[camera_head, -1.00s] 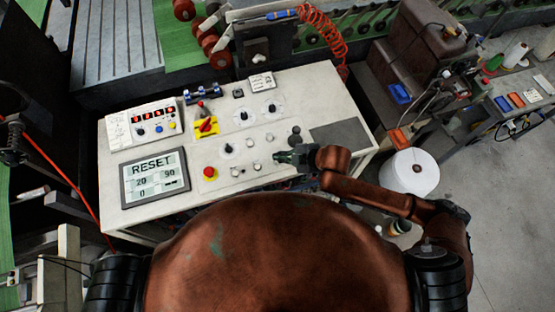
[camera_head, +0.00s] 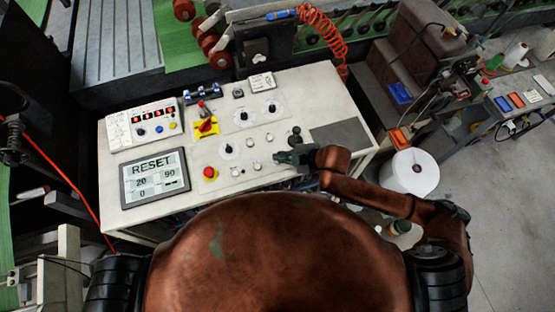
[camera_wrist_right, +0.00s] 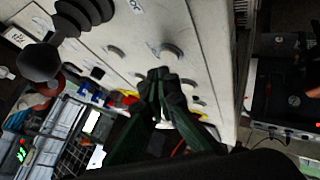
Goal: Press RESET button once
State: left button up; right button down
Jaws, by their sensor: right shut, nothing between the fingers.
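The white control panel (camera_head: 310,95) stands in front of me. A screen (camera_head: 153,177) at its front left shows the word RESET in large letters above some numbers. Several small pale buttons, one of them here (camera_head: 257,166), sit in the middle of the panel. I cannot read which button is labelled RESET. My right gripper (camera_head: 283,157) is shut and empty, low over the panel, to the right of the pale buttons. In the right wrist view its closed fingertips (camera_wrist_right: 160,76) point at the panel near a round button (camera_wrist_right: 171,51). Contact cannot be told. My left gripper is out of view.
A red mushroom button (camera_head: 209,172) and a red-yellow switch (camera_head: 206,126) sit left of the gripper. Black joystick (camera_head: 295,136) stands just beyond it; its knob also shows in the wrist view (camera_wrist_right: 39,62). A white roll (camera_head: 409,173) stands right of the panel.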

jog(key=shift+f, duration=0.15)
jog(key=shift+f, duration=0.25)
jog(key=shift+f, duration=0.5)
dwell(0.8)
jog(key=shift+r+p, duration=0.9)
jog(key=shift+p, duration=0.15)
notch_tip(320, 180, up, 5)
jog(key=p, duration=0.5)
